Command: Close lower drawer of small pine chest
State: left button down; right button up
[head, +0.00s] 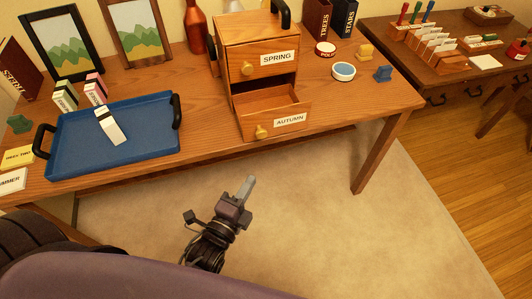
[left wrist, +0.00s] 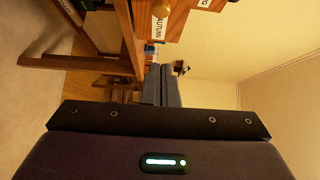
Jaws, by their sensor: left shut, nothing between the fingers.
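The small pine chest (head: 256,35) stands on the wooden desk. Its upper drawer, labelled SPRING (head: 278,58), looks shut. Its lower drawer (head: 272,116), labelled AUTUMN, is pulled out towards me, and its inside shows from above. The drawer's round yellowish knob (head: 262,132) is on the left of its front. My left gripper (head: 249,184) is shut and empty, in front of the desk edge and apart from the drawer. In the left wrist view the turned AUTUMN label (left wrist: 160,26) shows beyond the shut fingers (left wrist: 162,84). My right gripper is not in view.
A blue tray (head: 75,170) with a small block in it lies left of the chest. A round blue-topped tin (head: 344,71) and small yellow and blue stands are to its right. Picture frames stand behind. Open floor lies before the desk.

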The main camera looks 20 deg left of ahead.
pick_arm(q)
jog(key=w+a+p, duration=0.1)
jog(key=w+p, duration=0.1)
jog(key=w, duration=1.1)
jog(key=shift+f, duration=0.2)
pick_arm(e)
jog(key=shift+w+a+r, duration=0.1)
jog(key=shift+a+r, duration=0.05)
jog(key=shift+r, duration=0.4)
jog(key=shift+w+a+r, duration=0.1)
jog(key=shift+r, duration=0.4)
pick_arm(q)
jog(key=shift+a, duration=0.1)
